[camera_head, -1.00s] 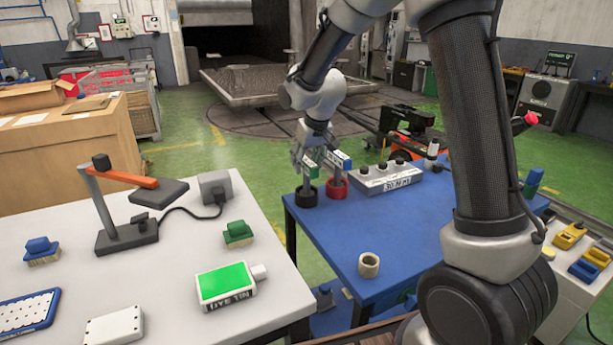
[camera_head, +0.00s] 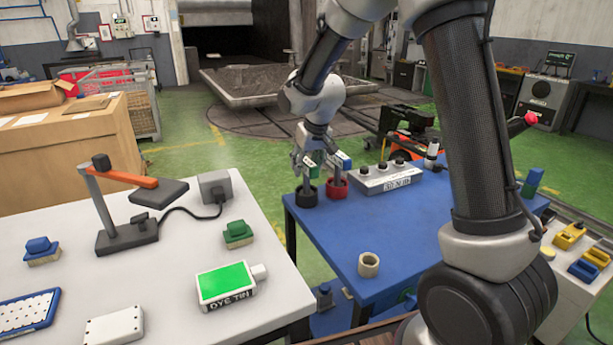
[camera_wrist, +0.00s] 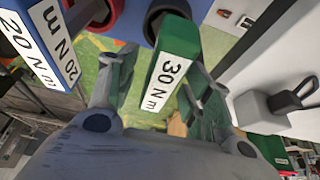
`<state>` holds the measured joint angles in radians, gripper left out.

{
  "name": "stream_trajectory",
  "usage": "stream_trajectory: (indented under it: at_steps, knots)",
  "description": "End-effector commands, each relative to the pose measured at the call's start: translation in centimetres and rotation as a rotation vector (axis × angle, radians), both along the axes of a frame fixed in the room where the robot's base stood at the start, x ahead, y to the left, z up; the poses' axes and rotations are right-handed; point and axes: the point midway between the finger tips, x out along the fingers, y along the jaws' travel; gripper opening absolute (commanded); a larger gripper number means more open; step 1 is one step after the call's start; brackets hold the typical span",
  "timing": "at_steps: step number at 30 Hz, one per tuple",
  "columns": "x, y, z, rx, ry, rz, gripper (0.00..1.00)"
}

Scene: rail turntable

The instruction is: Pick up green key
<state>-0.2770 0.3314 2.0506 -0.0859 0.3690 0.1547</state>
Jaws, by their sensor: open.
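The green key (camera_wrist: 178,48), with a white label reading 30 N m, stands in a round black holder (camera_head: 306,197) on the blue table (camera_head: 345,235). It also shows in the head view (camera_head: 311,170), partly covered by my fingers. My gripper (camera_wrist: 160,72) is open, with one finger on each side of the green key in the wrist view. I cannot tell whether either finger touches it. A blue key (camera_head: 342,161), labelled 20 N m in the wrist view (camera_wrist: 45,40), stands close to the right in a red holder (camera_head: 338,189).
A grey box with knobs (camera_head: 386,178) stands right of the holders. The white table (camera_head: 180,270) at left bears a lamp (camera_head: 128,205), a green-labelled tin (camera_head: 227,285) and brushes. The blue table's middle is clear.

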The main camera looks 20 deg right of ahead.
Motion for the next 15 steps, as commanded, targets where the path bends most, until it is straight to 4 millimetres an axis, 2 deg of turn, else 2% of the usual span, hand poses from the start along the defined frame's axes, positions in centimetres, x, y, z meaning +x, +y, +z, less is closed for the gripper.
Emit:
stream_trajectory:
  at_steps: [2, 10, 11, 15]
  knots:
    - [0.0, 0.0, 0.0, 0.0, 0.0, 0.0, 0.5]
    - [0.0, 0.0, 0.01, 0.0, 0.0, 0.0, 0.03]
    - [0.0, 0.0, 0.01, 0.0, 0.0, 0.0, 0.0]
    - [0.03, 0.01, 0.06, 0.0, -0.001, 0.0, 0.0]
